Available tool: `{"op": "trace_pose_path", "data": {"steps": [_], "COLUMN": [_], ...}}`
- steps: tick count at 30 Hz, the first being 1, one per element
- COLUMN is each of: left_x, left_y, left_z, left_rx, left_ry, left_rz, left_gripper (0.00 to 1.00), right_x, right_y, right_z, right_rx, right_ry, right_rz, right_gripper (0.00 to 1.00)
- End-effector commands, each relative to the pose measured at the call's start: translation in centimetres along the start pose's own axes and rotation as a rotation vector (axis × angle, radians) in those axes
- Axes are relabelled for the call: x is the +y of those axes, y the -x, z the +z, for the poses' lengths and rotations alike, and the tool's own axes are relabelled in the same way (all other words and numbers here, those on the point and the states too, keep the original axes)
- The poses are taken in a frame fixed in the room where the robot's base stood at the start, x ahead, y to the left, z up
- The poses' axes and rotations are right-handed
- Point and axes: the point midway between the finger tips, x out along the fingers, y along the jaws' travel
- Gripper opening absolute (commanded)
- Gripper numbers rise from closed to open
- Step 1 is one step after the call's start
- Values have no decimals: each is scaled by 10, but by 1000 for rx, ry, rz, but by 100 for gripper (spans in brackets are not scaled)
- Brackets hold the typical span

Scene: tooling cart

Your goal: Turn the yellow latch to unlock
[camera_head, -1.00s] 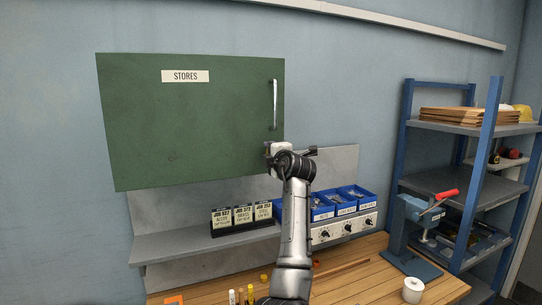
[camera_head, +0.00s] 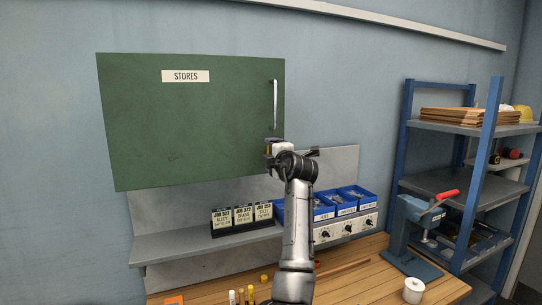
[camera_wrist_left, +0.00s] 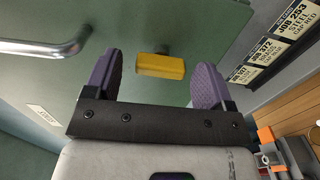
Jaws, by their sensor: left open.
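The yellow latch (camera_wrist_left: 161,66) is a small bar on the green cabinet door (camera_head: 190,120), lying crosswise in the left wrist view. My left gripper (camera_wrist_left: 157,62) is open, with one purple finger on each side of the latch and a gap on both sides. How deep the fingertips reach around it is hard to tell. In the head view my left gripper (camera_head: 269,152) is at the door's lower right corner, and it and the wrist mostly hide the latch. My right gripper is not in view.
The door's metal handle (camera_head: 275,104) is just above my gripper. Below are a shelf (camera_head: 170,247) with job cards (camera_head: 242,216), blue bins (camera_head: 345,208) and a wooden bench (camera_head: 350,285). A blue rack (camera_head: 404,140) stands at right.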

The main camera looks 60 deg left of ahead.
Motion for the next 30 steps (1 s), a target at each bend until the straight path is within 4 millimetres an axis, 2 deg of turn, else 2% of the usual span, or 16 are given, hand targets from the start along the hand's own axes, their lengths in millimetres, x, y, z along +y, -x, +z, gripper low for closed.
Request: {"op": "trace_pose_path", "data": {"steps": [12,18,24,30], "left_x": [-3,-1,-1,0], "left_y": [80,109,125,129], "left_z": [1,0,0,0], "left_rx": [-3,-2,-1,-1], "left_ry": [3,2,2,2], "left_rz": [0,1,0,0], "left_gripper": [77,77,77,77], "right_x": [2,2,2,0], "right_y": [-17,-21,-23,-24], "right_z": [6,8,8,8], "right_rx": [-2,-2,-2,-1], "right_ry": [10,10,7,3], "right_rz": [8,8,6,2], "right_gripper": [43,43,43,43]}}
